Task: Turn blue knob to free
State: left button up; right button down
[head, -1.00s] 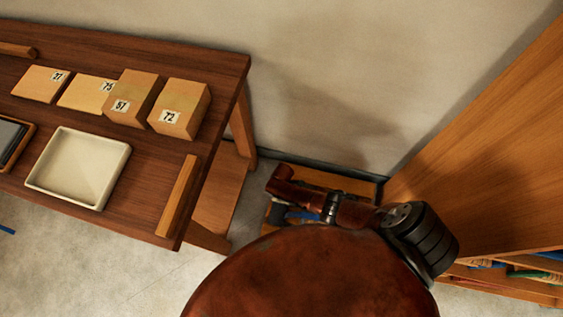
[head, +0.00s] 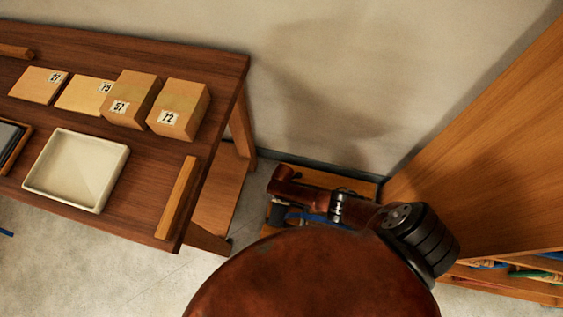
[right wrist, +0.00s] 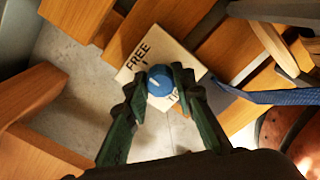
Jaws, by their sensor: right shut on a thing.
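The blue knob (right wrist: 159,80) shows in the right wrist view, set on a cream plate (right wrist: 183,53) with the word FREE and a short tick at its upper left. A second label at the plate's lower edge is mostly hidden by the fingers. A pale mark shows on the knob's face; I cannot tell exactly where it points. My right gripper (right wrist: 162,84) is shut on the knob, one green finger on each side. In the head view my brown arm hides the knob and plate. My left gripper is not in view.
A blue strap (right wrist: 275,97) runs right from beside the plate. Wooden slats (right wrist: 232,47) surround the plate. In the head view, a wooden table (head: 150,215) with numbered boxes (head: 178,110) and a white tray (head: 78,170) stands left. A wooden panel (head: 490,150) stands close at right.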

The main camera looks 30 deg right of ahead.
jog(key=shift+s+a, duration=0.15)
jog(key=shift+a, duration=0.05)
jog(key=c, duration=2)
grip_release()
jog(key=o, duration=0.4)
jog(key=shift+d, duration=0.1)
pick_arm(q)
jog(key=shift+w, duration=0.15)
pick_arm(e)
notch_tip(320, 180, up, 12)
jog(key=shift+f, duration=0.1)
